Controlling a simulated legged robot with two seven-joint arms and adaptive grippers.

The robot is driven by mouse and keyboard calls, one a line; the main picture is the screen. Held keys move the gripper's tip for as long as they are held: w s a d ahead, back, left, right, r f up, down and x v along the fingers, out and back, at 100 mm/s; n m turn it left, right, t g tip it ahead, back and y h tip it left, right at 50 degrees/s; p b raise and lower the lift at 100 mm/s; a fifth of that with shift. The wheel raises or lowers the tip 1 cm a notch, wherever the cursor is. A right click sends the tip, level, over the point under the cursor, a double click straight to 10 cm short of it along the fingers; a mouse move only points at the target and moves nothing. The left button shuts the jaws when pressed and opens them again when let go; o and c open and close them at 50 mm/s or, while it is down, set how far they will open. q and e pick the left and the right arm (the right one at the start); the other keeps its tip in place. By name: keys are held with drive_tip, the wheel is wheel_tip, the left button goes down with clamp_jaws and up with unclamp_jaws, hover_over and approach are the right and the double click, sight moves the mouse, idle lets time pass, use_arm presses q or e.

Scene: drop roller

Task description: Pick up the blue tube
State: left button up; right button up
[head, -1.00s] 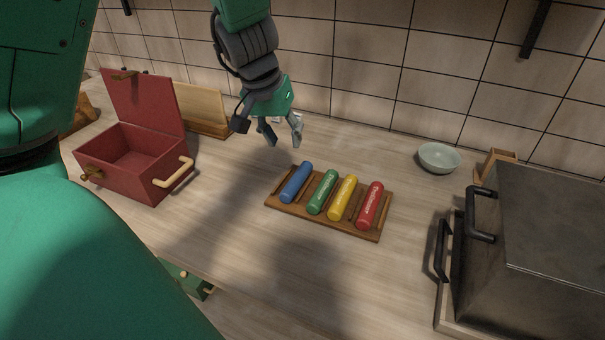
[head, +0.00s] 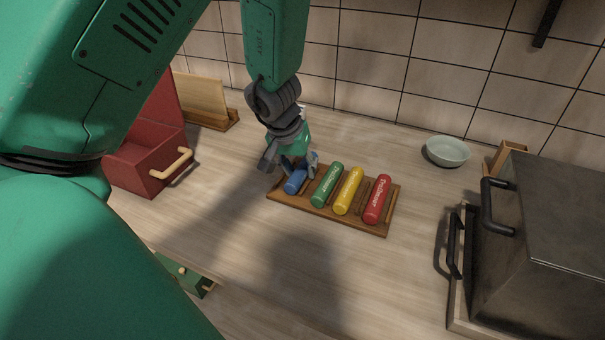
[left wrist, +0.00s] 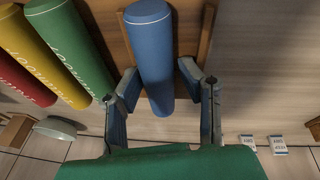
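The blue tube (head: 294,184) lies at the left end of a wooden rack (head: 330,214), its far part hidden by my left gripper (head: 299,165). In the left wrist view the blue tube (left wrist: 152,55) runs between the two fingers of my left gripper (left wrist: 160,88). The fingers are apart, one on each side of the tube, with a gap visible at least on the right. Green (head: 328,185), yellow (head: 348,191) and red (head: 377,199) tubes lie beside it on the rack. My right gripper is not in view.
A red box (head: 140,165) with its lid up stands at the left, partly behind my arm. A pale bowl (head: 447,151) and a large dark metal container (head: 555,235) with black handles are at the right. The counter in front of the rack is clear.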

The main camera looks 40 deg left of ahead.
use_arm(q)
drive_tip(key=shift+s+a+f, duration=0.1)
drive_tip(key=shift+a, duration=0.2)
drive_tip(key=shift+d, duration=0.25)
clamp_jaws()
drive_tip(key=shift+d, duration=0.3)
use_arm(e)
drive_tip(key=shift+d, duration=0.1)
